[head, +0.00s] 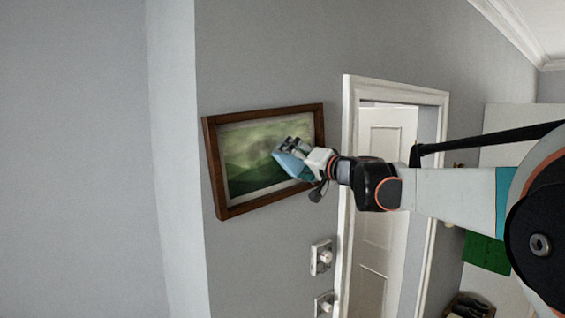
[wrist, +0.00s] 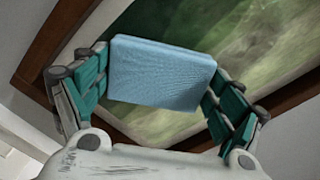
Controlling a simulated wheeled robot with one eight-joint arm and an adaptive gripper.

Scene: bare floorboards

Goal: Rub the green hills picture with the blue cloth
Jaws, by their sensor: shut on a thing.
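The green hills picture (head: 245,165) hangs on the grey wall in a dark brown wooden frame. It also fills the background of the wrist view (wrist: 260,40). My gripper (head: 285,150) is in front of the picture's right half. The gripper (wrist: 160,85) is shut on the blue cloth (wrist: 160,72), which is a folded, flat-faced block between the two fingers. In the head view the cloth (head: 292,165) lies at or close to the picture surface; I cannot tell whether it touches. My gripper hides part of the picture's right side.
A white door frame (head: 348,180) with a white door stands just right of the picture. Two white wall switches (head: 321,257) sit below the picture. A green panel (head: 487,252) is at the lower right. The wall left of the picture is bare.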

